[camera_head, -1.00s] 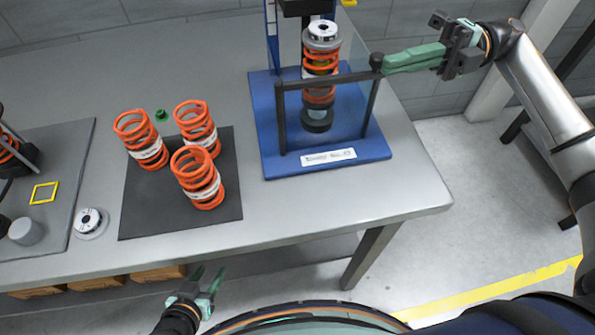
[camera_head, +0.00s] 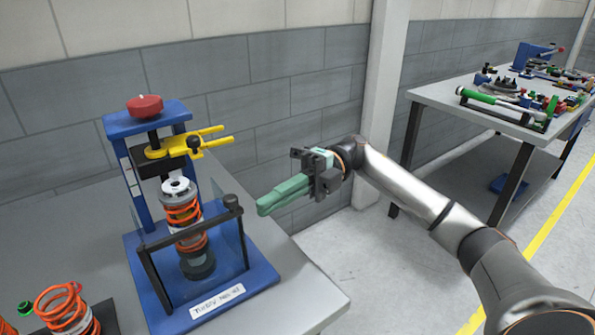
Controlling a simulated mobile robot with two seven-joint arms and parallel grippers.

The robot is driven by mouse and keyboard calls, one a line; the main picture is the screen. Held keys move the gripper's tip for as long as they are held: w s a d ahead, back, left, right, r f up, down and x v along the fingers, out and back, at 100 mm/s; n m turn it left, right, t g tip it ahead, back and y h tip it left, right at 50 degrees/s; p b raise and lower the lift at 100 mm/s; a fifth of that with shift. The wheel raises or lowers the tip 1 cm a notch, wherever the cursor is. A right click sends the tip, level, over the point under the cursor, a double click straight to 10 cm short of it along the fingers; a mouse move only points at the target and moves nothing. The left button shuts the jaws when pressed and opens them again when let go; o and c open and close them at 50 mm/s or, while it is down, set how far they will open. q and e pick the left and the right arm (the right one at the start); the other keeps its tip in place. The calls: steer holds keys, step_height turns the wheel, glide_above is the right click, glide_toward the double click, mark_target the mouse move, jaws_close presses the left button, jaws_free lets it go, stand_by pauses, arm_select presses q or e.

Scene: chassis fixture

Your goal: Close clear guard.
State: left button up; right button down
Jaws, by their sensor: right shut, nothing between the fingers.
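The clear guard is a see-through panel with a dark bar frame (camera_head: 190,228). My left gripper is out of view.
A red knob (camera_head: 145,105) and yellow clamp handles (camera_head: 190,145) top the press. An orange spring (camera_head: 66,312) sits at the lower left. The bench (camera_head: 322,300) has a bare right corner. A second table (camera_head: 440,97) with tools stands at the back right.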

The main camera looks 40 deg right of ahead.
arm_select(q)
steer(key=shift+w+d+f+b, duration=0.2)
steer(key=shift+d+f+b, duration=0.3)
steer(key=shift+b, duration=0.45)
arm_select(e)
steer(key=w+d, duration=0.6)
steer(key=w, duration=0.1)
steer(key=shift+d+f, duration=0.25)
steer(key=shift+d, duration=0.1)
